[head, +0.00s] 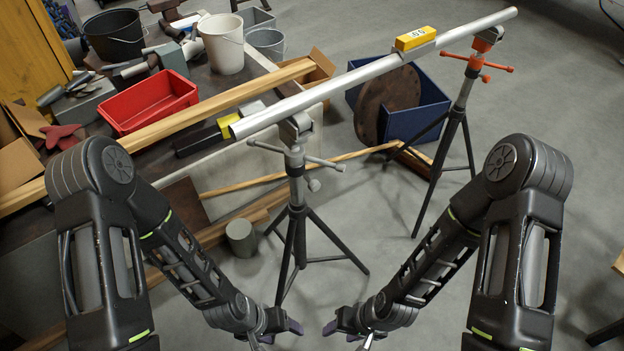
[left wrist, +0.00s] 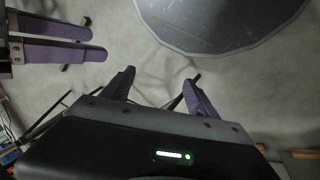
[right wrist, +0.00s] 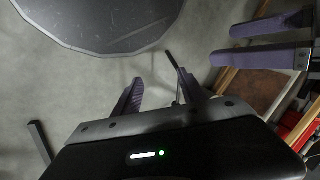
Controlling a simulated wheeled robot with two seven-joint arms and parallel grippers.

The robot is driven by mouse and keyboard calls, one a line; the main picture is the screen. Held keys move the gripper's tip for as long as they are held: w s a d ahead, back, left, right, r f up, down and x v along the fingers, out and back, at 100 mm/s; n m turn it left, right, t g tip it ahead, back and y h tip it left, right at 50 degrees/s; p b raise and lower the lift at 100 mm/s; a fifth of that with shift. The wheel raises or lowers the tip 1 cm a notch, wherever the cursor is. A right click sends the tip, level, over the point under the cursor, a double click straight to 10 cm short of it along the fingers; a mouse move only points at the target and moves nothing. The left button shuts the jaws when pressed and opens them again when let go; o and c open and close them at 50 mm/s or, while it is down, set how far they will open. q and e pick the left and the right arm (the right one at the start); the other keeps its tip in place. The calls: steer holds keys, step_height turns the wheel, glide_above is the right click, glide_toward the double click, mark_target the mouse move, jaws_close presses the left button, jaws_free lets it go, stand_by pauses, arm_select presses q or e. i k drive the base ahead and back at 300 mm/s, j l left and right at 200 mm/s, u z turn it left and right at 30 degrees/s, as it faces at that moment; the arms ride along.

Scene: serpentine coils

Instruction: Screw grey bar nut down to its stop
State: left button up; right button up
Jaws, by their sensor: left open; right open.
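The grey bar nut (head: 325,163) is on the near tripod stand (head: 298,210), below its grey head. Its bars stick out sideways, and I cannot tell how far down its thread it sits. A long silvery pipe (head: 370,72) rests across the heads of both stands. My left gripper (head: 278,336) is open and empty, low in the head view, below the near stand and apart from the nut. My right gripper (head: 341,334) is open and empty just right of it. Both also show open in the left wrist view (left wrist: 160,78) and right wrist view (right wrist: 158,82).
A far tripod stand (head: 447,145) has an orange bar nut (head: 478,64). A yellow level (head: 415,38) lies on the pipe. A blue bin (head: 420,115) stands behind. A grey cylinder (head: 241,238) and wooden planks (head: 220,235) lie left of the near stand.

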mark_target(294, 159)
steer(key=i+l+u, duration=0.1)
steer(key=l+u, duration=0.7)
steer(key=k+l+u, duration=0.1)
steer(key=l+u, duration=0.25)
steer(key=l, duration=2.95)
